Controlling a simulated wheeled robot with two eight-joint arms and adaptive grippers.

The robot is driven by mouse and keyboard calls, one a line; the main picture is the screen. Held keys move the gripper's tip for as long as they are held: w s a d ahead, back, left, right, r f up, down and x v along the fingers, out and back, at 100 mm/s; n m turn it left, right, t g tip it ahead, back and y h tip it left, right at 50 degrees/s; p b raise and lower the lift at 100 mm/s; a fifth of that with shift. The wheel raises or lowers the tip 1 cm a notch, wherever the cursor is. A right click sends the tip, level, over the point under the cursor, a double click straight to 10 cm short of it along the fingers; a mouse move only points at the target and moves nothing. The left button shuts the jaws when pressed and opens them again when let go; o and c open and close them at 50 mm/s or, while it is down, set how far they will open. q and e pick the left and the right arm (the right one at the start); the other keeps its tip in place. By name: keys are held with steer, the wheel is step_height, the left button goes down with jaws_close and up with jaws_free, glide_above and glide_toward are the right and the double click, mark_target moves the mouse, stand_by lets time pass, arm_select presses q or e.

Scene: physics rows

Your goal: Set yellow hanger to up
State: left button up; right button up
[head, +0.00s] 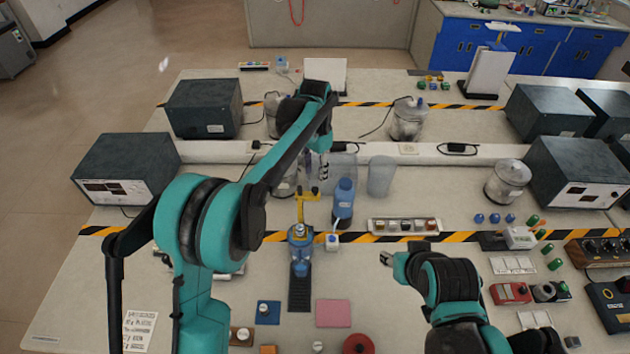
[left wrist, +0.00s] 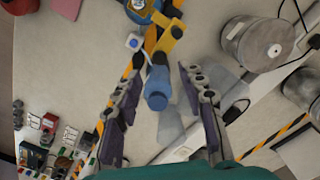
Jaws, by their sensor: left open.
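The yellow hanger (head: 307,195) stands near the middle of the table, above a blue round-bodied device (head: 300,248) on a dark base plate. In the left wrist view the hanger (left wrist: 165,36) shows at the top centre, beyond my fingertips. My left gripper (head: 317,167) is above and behind the hanger in the head view, apart from it. Its two fingers (left wrist: 160,78) are spread with nothing held between them. My right gripper (head: 387,258) is low over the table, right of the device, and too small to tell whether it is open.
A blue bottle (head: 343,202) stands just right of the hanger; it lies between my fingers in the left wrist picture (left wrist: 157,89). A clear beaker (head: 381,176) is farther right. A small tray of jars (head: 404,226) sits behind my right gripper. A pink pad (head: 333,313) lies in front.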

arm_select(q)
step_height(320, 180, up, 6)
steer(key=shift+r, duration=0.15)
stand_by(0.3)
steer(key=s+a+f+n+t+b, duration=0.2)
steer(key=s+a+n+t+b, duration=0.3)
steer(key=s+a, duration=0.75)
steer(key=s+a+f+n+t+b, duration=0.1)
steer(key=s+a+f+n+b, duration=0.1)
steer(key=s+f, duration=0.4)
steer(key=s+a+f+n+t+b, duration=0.1)
steer(key=s+a+f+n+b, duration=0.1)
steer(key=s+f+b, duration=0.2)
steer(key=s+f, duration=0.3)
steer(key=s, duration=0.3)
steer(key=shift+a+f+b, duration=0.2)
steer(key=shift+a+b, duration=0.05)
steer(key=shift+b, duration=0.1)
